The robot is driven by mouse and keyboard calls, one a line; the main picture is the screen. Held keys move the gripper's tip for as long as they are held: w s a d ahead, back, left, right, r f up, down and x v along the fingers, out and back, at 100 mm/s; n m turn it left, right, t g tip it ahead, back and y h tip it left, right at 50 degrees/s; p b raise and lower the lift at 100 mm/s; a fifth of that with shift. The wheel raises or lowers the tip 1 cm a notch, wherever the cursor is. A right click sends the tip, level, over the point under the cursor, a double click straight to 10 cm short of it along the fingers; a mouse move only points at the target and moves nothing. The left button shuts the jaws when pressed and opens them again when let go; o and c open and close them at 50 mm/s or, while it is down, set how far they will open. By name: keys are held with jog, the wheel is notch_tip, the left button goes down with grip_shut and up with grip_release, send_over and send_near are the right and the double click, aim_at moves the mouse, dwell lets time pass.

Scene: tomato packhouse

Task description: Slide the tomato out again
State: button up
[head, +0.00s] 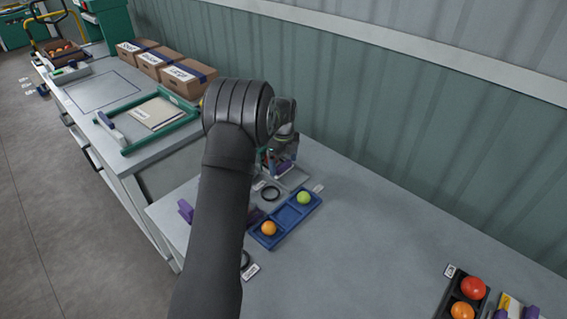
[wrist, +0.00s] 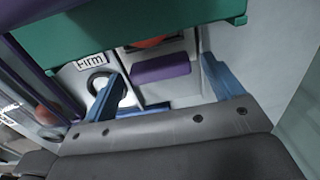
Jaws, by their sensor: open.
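In the wrist view a red tomato (wrist: 152,42) shows as a sliver below a green bar (wrist: 120,30), which hides the rest of it. A purple block (wrist: 160,68) lies just on the near side of the tomato. My gripper (wrist: 160,72) is open, with its two blue fingers apart on either side of the purple block and nothing held. In the head view my arm hides most of this spot. Only a bit of red and green shows beside my wrist there.
A "Firm" label (wrist: 90,60) and a dark ring are left of my fingers. A blue tray (head: 284,221) holds an orange tomato (head: 269,228) and a green one (head: 303,198). A black tray (head: 447,299) at lower right holds tomatoes. The table between the trays is clear.

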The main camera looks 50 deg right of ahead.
jog(key=shift+f, duration=0.3)
jog(key=c, duration=1.4)
jog(key=s, duration=0.7)
jog(key=shift+s, duration=0.25)
jog(key=o, duration=1.4)
jog(key=shift+r, duration=0.1)
